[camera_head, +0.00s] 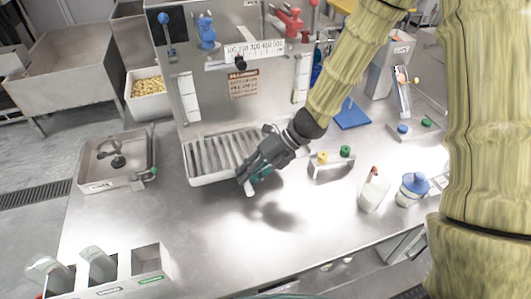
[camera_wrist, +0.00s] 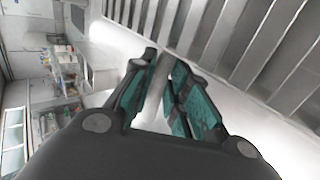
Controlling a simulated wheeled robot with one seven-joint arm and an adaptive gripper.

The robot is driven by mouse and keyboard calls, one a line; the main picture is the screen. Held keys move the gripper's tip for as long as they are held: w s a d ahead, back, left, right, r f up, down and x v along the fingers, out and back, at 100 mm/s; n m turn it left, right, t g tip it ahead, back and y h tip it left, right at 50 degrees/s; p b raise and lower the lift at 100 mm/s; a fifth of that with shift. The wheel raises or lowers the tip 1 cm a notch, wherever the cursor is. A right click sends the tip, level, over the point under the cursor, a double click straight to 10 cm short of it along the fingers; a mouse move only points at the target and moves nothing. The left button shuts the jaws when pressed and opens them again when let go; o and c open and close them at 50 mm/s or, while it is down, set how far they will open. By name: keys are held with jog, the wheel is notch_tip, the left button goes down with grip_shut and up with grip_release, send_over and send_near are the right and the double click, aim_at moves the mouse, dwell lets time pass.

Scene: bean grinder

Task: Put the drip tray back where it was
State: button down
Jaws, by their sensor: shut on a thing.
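The drip tray (camera_head: 200,177) is a pale, shallow tray with a ribbed, slatted top. It lies at the foot of the upright machine panel, at the left-middle of the head view. Its slats (camera_wrist: 235,40) fill the upper right of the wrist view. My gripper (camera_head: 257,177) is at the tray's front right corner. Its teal-lined fingers (camera_wrist: 162,88) are shut on a pale bar, which looks like the tray's handle. The end of this bar (camera_head: 250,190) sticks out below the fingers. I cannot tell whether the tray is fully seated, as my gripper hides its right front.
The machine panel (camera_head: 213,95) rises behind the tray, with a blue knob (camera_head: 206,31) and a red one (camera_head: 291,22). A small button box (camera_head: 330,169) stands right of my gripper. A jug (camera_head: 373,190) and a blue-lidded jar (camera_head: 411,190) stand further right.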

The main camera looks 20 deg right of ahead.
jog(key=w+d, duration=0.2)
jog(key=w, duration=0.1)
jog(key=w+d+p, duration=0.1)
jog(key=w+d, duration=0.1)
jog(key=d, duration=0.1)
jog(key=w+d+f+p, duration=0.1)
jog(key=w+d, duration=0.2)
jog(key=shift+w, duration=0.35)
jog(key=shift+d+f+p, duration=0.1)
jog(key=shift+f+p, duration=0.5)
jog(key=shift+f, duration=1.2)
jog(key=c, duration=1.7)
grip_release()
jog(key=shift+o, duration=0.2)
jog(key=b+v, duration=0.1)
jog(key=v, duration=1.1)
jog(key=shift+b, duration=0.35)
